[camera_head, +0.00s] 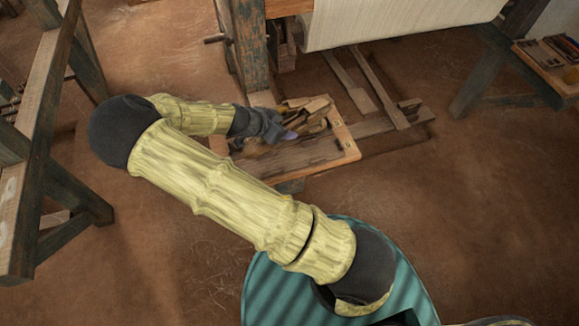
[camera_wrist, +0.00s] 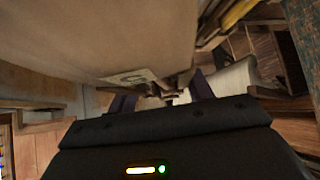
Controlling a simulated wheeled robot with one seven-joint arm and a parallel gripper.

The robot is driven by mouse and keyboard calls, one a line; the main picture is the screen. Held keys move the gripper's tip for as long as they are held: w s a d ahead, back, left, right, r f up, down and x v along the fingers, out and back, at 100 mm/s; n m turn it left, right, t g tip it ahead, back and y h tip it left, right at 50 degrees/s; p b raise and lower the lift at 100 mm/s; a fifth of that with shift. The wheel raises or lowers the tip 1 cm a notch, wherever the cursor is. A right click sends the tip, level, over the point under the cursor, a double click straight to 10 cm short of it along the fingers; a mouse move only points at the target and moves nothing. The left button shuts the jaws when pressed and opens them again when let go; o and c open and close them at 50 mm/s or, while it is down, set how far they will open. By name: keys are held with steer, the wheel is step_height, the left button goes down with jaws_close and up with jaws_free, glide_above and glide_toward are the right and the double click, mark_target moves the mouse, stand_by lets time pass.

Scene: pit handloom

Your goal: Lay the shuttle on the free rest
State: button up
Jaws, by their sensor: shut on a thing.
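My gripper (camera_head: 289,135) is low over a wooden tray (camera_head: 347,144) on the floor, close to the loose wooden pieces in it. In the wrist view its two dark purple fingers (camera_wrist: 163,97) are shut on a small brownish thing (camera_wrist: 168,89), which I take to be the shuttle. Most of that thing is hidden, and its ends and tilt cannot be made out. Several wooden pieces (camera_head: 318,112) lie heaped just right of the fingertips. I cannot tell which place is the free rest.
The loom post (camera_head: 250,45) stands close behind my gripper, and the cloth roll (camera_head: 390,20) hangs beyond it. Wooden treadles (camera_head: 378,88) lie behind the tray. A dark wooden frame (camera_head: 45,110) stands at left, and a tool bench (camera_head: 550,75) at right. The front floor is clear.

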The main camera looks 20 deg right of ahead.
steer(key=f+m+g+b, duration=0.1)
steer(key=b, duration=0.1)
steer(key=s+a+f+m+g+b, duration=0.1)
steer(key=m+b, duration=0.1)
steer(key=shift+a+h, duration=0.1)
steer(key=shift+h, duration=0.2)
steer(key=shift+s+r+m+g+b, duration=0.15)
steer(key=shift+s+m+g+b, duration=0.25)
steer(key=shift+s+m+g, duration=0.1)
steer(key=shift+s+a+r, duration=0.1)
steer(key=shift+a, duration=0.2)
steer(key=shift+d+f, duration=0.15)
steer(key=shift+f, duration=2.95)
steer(key=shift+f, duration=1.9)
steer(key=o, duration=1.2)
steer(key=shift+o, duration=0.2)
